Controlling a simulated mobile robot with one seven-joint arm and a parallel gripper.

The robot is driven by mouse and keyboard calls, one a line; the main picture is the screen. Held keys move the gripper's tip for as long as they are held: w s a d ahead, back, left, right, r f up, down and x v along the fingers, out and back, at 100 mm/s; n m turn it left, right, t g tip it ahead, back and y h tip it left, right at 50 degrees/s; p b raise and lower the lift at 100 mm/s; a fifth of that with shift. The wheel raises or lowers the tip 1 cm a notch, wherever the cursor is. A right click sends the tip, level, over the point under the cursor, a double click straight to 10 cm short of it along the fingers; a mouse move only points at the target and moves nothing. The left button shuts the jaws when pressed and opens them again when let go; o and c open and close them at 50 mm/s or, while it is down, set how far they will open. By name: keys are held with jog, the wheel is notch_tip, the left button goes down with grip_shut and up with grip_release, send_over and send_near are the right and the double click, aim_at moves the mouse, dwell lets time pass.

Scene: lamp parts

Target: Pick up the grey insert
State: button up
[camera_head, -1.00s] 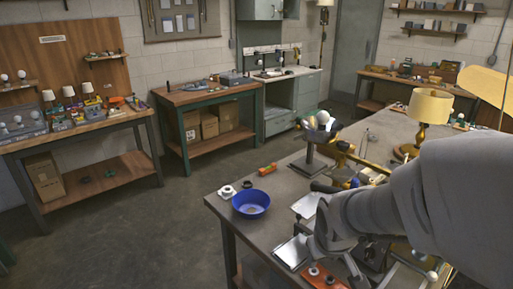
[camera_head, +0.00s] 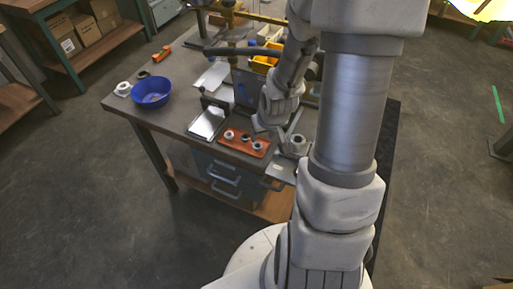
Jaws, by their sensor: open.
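An orange tray (camera_head: 239,149) lies near the front edge of the workbench. Several small, light grey round pieces sit in it, one of them at its right end (camera_head: 257,146). Another grey round part (camera_head: 298,142) stands to the right of the tray. The pieces are too small for me to tell which is the grey insert. My gripper (camera_head: 267,130) is open and points down close to the right end of the tray. My arm hides part of the bench behind it.
A blue bowl (camera_head: 151,93) and a white ring-shaped part (camera_head: 123,89) stand at the bench's left end. A shiny flat tray (camera_head: 207,122) lies left of the orange tray. Yellow bins (camera_head: 262,62) and a dark upright block are behind. Drawers (camera_head: 226,176) hang under the front edge.

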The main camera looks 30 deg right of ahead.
aim_at(258, 145)
jog(key=shift+w+x, duration=0.1)
jog(key=shift+x, duration=2.75)
jog(key=shift+w+x, duration=0.15)
jog(key=shift+x, duration=2.65)
jog(key=shift+d+r, duration=0.1)
jog(key=shift+d, duration=0.05)
grip_shut()
